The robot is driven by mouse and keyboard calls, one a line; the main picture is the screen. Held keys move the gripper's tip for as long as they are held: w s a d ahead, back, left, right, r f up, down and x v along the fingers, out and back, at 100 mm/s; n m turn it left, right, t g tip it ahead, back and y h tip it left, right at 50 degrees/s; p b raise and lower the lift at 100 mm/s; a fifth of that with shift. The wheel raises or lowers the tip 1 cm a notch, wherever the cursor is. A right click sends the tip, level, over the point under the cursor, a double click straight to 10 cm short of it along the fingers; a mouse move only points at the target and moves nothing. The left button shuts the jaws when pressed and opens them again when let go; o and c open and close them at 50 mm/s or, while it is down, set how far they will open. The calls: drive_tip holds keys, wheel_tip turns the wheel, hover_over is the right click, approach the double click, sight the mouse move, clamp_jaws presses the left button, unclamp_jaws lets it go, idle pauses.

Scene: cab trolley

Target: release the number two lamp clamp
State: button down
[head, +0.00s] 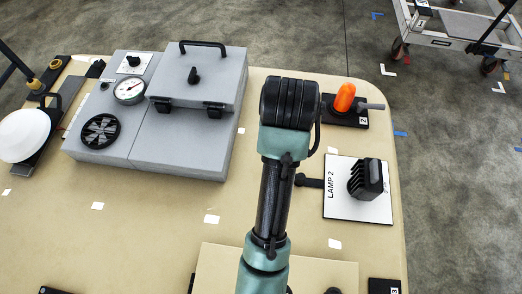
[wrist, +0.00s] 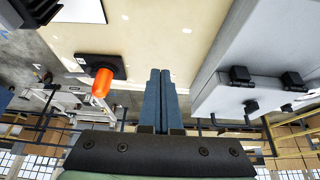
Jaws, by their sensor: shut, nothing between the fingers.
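The number two clamp is a black base (head: 350,121) marked "2" with an orange handle (head: 344,97) and a grey rod at its right, near the board's right edge. The handle (wrist: 102,82) and base (wrist: 88,61) also show in the wrist view, left of my gripper (wrist: 160,72). My gripper's blue fingers are together, empty and apart from the handle. In the head view my arm hides the gripper. Lamp 2, black and finned (head: 366,180), stands on a white plate (head: 342,208) labelled "LAMP 2", below the clamp.
A grey box (head: 165,150) with a gauge, a fan grille and a handled lid stands left of my arm; its side (wrist: 245,75) is right of my fingers. A white round lamp (head: 24,135) is far left. A trolley (head: 460,35) stands beyond the board.

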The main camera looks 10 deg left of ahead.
drive_tip(key=shift+s+a+f+g, duration=0.2)
drive_tip(key=shift+s+f+g, duration=0.5)
drive_tip(key=shift+s+f, duration=0.4)
drive_tip(key=shift+w, duration=0.1)
drive_tip(key=p+x, duration=0.1)
drive_tip(key=x, duration=0.9)
drive_tip(key=shift+f, duration=0.15)
drive_tip(key=shift+s+p, duration=0.9)
drive_tip(key=shift+s, duration=0.3)
drive_tip(key=shift+s+f, duration=0.2)
drive_tip(key=shift+s, duration=0.55)
drive_tip(key=shift+s+p, duration=0.1)
drive_tip(key=shift+p, duration=0.3)
